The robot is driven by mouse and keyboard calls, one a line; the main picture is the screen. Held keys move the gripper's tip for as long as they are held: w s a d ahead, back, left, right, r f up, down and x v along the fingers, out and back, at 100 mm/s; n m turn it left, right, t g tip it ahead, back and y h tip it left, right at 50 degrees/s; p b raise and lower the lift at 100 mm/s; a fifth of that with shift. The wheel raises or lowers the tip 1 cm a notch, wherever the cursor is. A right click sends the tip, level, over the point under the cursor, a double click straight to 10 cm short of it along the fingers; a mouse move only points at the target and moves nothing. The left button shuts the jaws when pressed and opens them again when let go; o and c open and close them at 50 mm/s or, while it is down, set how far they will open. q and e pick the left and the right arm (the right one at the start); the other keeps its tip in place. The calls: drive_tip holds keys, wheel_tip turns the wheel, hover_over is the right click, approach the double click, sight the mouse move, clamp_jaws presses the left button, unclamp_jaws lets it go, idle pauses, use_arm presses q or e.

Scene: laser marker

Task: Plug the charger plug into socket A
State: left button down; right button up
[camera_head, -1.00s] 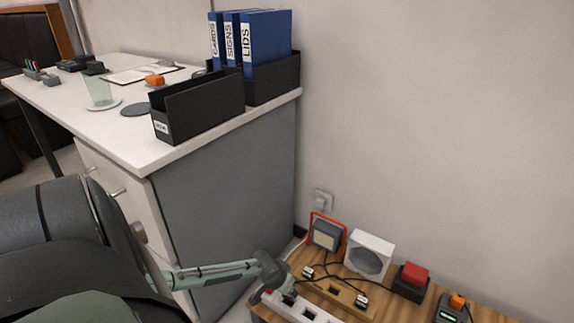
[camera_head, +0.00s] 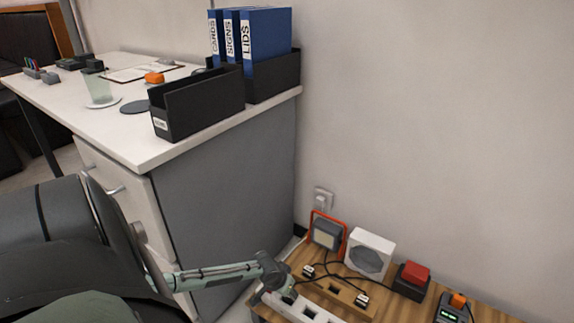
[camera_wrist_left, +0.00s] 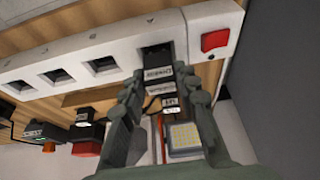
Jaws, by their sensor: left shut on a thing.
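The white power strip (camera_wrist_left: 84,60) crosses the top of the left wrist view, with a red switch (camera_wrist_left: 215,41) at its right end and several square sockets; no letter on the sockets is readable. The strip also shows in the head view (camera_head: 312,315). My left gripper (camera_wrist_left: 162,88) is shut on the dark charger plug (camera_wrist_left: 156,56), which has a white label. The plug is at the socket nearest the switch; I cannot tell whether it is seated. In the head view my left gripper (camera_head: 284,293) is over the strip's left end. My right gripper is not in view.
On the wooden surface behind the strip are a work lamp (camera_head: 326,233), a white speaker-like box (camera_head: 369,254), a red-topped black box (camera_head: 412,280) and a small device (camera_head: 449,309). Dark cables cross between them. The desk (camera_head: 222,200) stands to the left.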

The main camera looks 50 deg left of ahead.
use_arm(q)
drive_tip(key=shift+f+b, duration=0.6)
drive_tip(key=shift+f, duration=0.5)
drive_tip(key=c, duration=1.1)
unclamp_jaws()
drive_tip(key=shift+o, duration=0.2)
drive_tip(key=shift+r, duration=0.1)
drive_tip(key=w+p+v, duration=0.1)
drive_tip(key=p+v, duration=0.6)
drive_tip(key=v, duration=1)
drive_tip(key=shift+w+a+r, duration=0.15)
drive_tip(key=shift+w+r, duration=0.15)
drive_tip(key=shift+r, duration=0.3)
